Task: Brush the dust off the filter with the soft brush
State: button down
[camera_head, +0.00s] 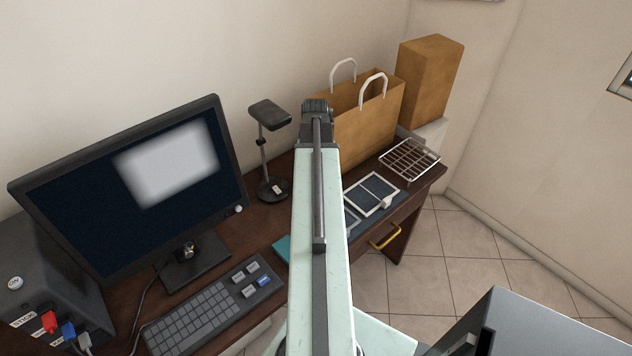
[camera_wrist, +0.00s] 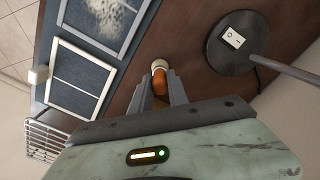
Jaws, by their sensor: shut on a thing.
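My gripper (camera_wrist: 159,77) is shut on an orange handle with a pale, rounded end, which seems to be the soft brush (camera_wrist: 159,88). Its bristles cannot be made out. In the wrist view it is over the brown desk, right of two white-framed dark blue panels. The upper panel, the filter (camera_wrist: 112,42), bears a pale patch of dust; the lower panel (camera_wrist: 78,79) looks clean. The brush is apart from both in the picture. In the head view my arm hides the gripper, the brush and part of the nearer panel (camera_head: 352,220); the farther panel (camera_head: 372,193) shows.
A black stand (camera_head: 271,189) is left of my arm; its round base (camera_wrist: 222,62) is right of the gripper. A wire rack (camera_head: 410,159) is at the desk's right end. A paper bag (camera_head: 365,130) stands behind. A monitor (camera_head: 130,190) and keyboard (camera_head: 210,312) fill the left.

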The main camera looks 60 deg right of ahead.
jog(key=shift+r+p, duration=3)
jog(key=shift+r, duration=0.1)
jog(key=shift+f, duration=0.1)
